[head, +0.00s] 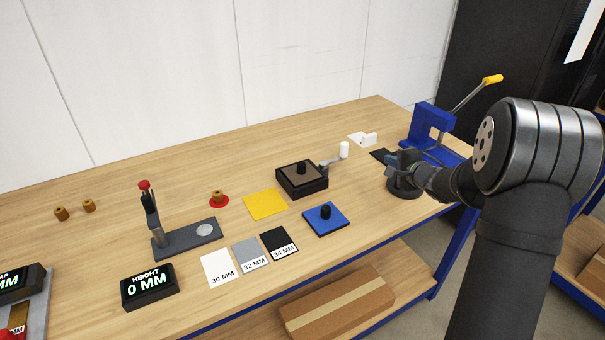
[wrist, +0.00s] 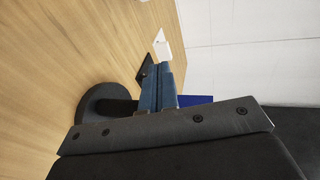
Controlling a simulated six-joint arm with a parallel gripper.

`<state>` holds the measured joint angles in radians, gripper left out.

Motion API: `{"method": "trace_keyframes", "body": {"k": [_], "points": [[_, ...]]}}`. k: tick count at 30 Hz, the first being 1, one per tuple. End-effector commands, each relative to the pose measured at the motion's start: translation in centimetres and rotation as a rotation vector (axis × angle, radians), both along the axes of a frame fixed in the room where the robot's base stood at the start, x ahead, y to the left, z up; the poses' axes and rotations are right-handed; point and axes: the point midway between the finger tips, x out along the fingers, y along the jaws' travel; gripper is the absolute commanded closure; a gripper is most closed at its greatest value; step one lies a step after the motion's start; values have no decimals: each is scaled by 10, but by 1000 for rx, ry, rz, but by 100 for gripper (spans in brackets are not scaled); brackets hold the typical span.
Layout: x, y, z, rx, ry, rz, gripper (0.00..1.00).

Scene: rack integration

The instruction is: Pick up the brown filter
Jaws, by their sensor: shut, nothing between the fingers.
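Three small brown knob-shaped pieces, which look like the filters, are on the table in the head view. One brown piece (head: 218,196) stands on a red disc near the middle. A second brown piece (head: 88,205) and a third brown piece (head: 61,213) stand side by side at the far left. My gripper (head: 396,160) is at the right end of the table, far from all three. Its blue fingers (wrist: 160,86) are shut and empty in the wrist view. No brown piece shows in the wrist view.
A dark round base (head: 403,187) lies under my gripper, beside a blue lever press (head: 430,125). A black box with a crank (head: 302,180), a blue plate (head: 326,219), a yellow square (head: 265,204) and a height gauge (head: 188,239) stand between. The back left is clear.

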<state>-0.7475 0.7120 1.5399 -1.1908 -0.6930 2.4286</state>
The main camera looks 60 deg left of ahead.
Motion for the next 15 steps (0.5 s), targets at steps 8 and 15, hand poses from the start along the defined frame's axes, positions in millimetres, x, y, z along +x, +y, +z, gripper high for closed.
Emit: {"method": "trace_keyframes", "body": {"k": [8, 15], "points": [[0, 0, 0, 0, 0, 0, 100], [0, 0, 0, 0, 0, 0, 53]]}}
